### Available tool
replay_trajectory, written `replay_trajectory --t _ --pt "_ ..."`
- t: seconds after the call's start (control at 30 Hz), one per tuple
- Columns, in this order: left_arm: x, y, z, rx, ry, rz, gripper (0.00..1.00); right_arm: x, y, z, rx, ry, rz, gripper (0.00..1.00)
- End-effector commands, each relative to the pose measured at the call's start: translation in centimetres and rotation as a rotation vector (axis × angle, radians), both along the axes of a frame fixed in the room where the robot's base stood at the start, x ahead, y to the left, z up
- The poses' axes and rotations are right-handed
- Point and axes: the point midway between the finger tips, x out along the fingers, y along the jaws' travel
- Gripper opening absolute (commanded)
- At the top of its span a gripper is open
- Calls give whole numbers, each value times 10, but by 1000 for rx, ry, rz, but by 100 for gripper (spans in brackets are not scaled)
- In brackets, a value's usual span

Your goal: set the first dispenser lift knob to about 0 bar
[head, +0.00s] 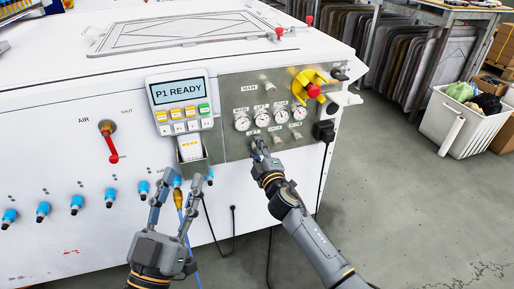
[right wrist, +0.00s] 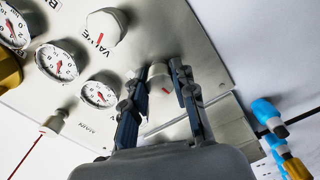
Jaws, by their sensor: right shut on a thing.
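The silver pressure panel (head: 228,110) has a row of small round gauges (head: 262,120) with knobs (head: 296,136) under them. My right gripper (head: 257,143) is at the lower left of this panel. In the right wrist view my right gripper (right wrist: 157,88) has its fingers on both sides of a pale round knob (right wrist: 160,74) with a red mark, and is shut on it. Its label is hidden or too small to read. Gauges with red needles (right wrist: 99,94) show beside it.
A display reading "P1 READY" (head: 178,92) is left of the panel. A red-handled air valve (head: 109,140) and several blue fittings (head: 76,204) line the front. A yellow and red switch (head: 312,88) and a black plug (head: 324,131) are at the right. Open floor lies right.

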Motion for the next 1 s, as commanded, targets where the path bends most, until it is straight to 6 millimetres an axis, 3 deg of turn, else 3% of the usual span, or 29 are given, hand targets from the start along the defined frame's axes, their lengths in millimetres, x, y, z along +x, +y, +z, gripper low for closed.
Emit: replay_trajectory --t 0.6,1.0 --pt "11 1 -28 46 168 10 40 0 0 -1 -493 -158 1 0" --pt "14 2 -39 60 220 14 40 0 0 -1 -620 -199 1 0"
